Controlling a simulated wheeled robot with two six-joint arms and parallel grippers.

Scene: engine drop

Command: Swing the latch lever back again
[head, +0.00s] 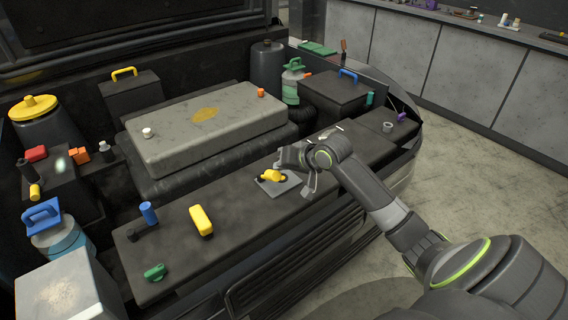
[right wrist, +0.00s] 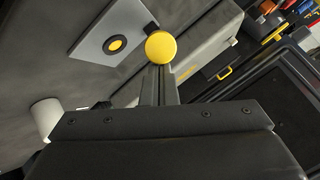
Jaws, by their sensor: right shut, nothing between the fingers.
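The latch lever (head: 271,175) is yellow and sits on a flat grey plate (head: 285,187) on the dark front ledge. In the right wrist view its round yellow knob (right wrist: 160,46) stands just beyond my fingertips, and a yellow disc with a dark ring (right wrist: 115,44) lies on the plate beside it. My right gripper (head: 280,164) is shut and empty, right at the lever in the head view. Whether the fingers touch the knob I cannot tell. The gripper partly covers the area behind the lever. My left gripper is not in view.
A large grey engine cover (head: 215,135) lies behind the ledge. A grey ring (head: 387,127) is at right. The ledge between the yellow item and the plate is clear.

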